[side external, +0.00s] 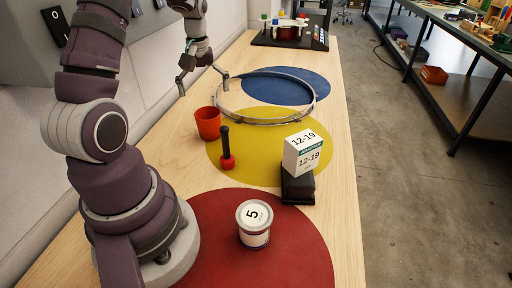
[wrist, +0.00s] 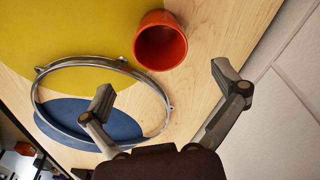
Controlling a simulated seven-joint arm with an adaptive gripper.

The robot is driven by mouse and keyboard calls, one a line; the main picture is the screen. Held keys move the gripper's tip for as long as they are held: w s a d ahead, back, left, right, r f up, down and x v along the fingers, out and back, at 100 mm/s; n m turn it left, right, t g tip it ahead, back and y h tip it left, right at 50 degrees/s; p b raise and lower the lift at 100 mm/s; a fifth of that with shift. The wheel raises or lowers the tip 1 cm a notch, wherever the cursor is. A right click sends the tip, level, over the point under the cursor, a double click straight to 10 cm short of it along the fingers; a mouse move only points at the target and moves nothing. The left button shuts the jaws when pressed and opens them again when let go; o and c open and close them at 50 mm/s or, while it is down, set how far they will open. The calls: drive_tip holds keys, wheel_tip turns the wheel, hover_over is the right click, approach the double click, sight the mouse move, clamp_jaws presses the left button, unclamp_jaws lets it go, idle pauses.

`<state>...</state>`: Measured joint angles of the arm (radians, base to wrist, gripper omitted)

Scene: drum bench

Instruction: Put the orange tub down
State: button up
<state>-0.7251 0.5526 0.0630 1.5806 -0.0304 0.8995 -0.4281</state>
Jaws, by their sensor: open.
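The orange tub (side external: 208,123) stands upright on the wooden bench at the left edge of the yellow circle. In the wrist view the tub (wrist: 160,46) shows its open top, and it looks empty. My gripper (side external: 204,88) is above the bench, behind the tub and apart from it. Its two fingers are spread wide with nothing between them. In the wrist view the gripper (wrist: 168,92) is open, with the tub beyond the fingertips.
A metal hoop (side external: 266,122) lies over the blue circle (side external: 290,85) and the yellow circle (side external: 262,165). A red-and-black handled object (side external: 227,160), a white 12-19 box (side external: 305,154) on a black base and a tin marked 5 (side external: 254,237) stand nearer. A wall runs along the left.

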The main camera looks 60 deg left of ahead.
drive_tip(key=w+d+r+m+t, duration=0.1)
drive_tip(key=d+r+m+t, duration=0.1)
drive_tip(key=d+r+m, duration=0.5)
drive_tip(key=s+d+r+m+t, duration=0.1)
drive_tip(key=s+d+m, duration=0.2)
drive_tip(key=d, duration=0.4)
drive_tip(key=s+d+r+m+t+h, duration=0.1)
drive_tip(key=s+d+m+t, duration=0.1)
drive_tip(key=d, duration=0.6)
drive_tip(key=shift+s+d+r+m, duration=0.25)
drive_tip(key=shift+s+m, duration=0.3)
drive_tip(key=shift+m, duration=0.55)
